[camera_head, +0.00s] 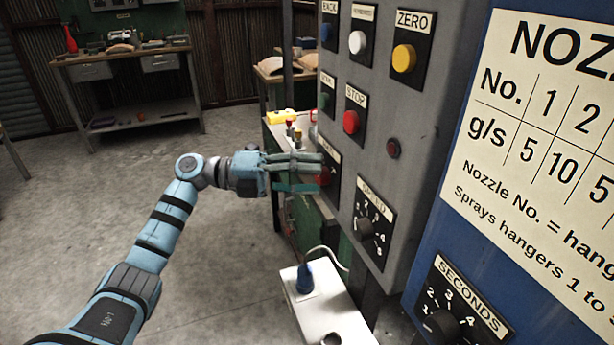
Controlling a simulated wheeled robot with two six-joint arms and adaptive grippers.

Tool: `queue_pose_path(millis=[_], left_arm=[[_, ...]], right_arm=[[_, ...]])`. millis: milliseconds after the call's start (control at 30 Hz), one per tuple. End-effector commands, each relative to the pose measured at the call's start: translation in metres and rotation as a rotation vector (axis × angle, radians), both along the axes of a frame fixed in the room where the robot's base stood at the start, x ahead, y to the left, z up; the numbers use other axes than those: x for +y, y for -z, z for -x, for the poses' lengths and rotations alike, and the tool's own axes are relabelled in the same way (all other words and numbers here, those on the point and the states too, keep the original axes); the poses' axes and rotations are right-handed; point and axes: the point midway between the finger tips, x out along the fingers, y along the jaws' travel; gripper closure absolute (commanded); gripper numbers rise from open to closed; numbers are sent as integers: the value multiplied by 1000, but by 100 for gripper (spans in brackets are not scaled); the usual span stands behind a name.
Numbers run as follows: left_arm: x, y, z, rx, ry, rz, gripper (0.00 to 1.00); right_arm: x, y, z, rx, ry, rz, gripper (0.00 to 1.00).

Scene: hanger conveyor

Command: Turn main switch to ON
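My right gripper is not in view.
The red STOP button (351,122) sits just above, and the SPEED dial (366,228) is below right. The yellow ZERO button (404,58) is higher up. A white box (325,310) with a blue plug stands below. A workbench (120,55) is at the back; open floor lies left.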

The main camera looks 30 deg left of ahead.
Motion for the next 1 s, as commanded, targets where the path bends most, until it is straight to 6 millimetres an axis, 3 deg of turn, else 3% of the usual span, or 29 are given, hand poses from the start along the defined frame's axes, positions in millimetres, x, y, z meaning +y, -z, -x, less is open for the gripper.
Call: queue_pose_path(millis=[233,500,633,1000], left_arm=[[12,0,5,3,-4,-1,52],[77,-2,37,4,-4,-3,52],[99,-3,48,2,-2,-1,52],[108,-4,53,0,0,0,52]], right_arm=[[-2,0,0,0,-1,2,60],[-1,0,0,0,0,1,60],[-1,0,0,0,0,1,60],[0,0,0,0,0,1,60]])
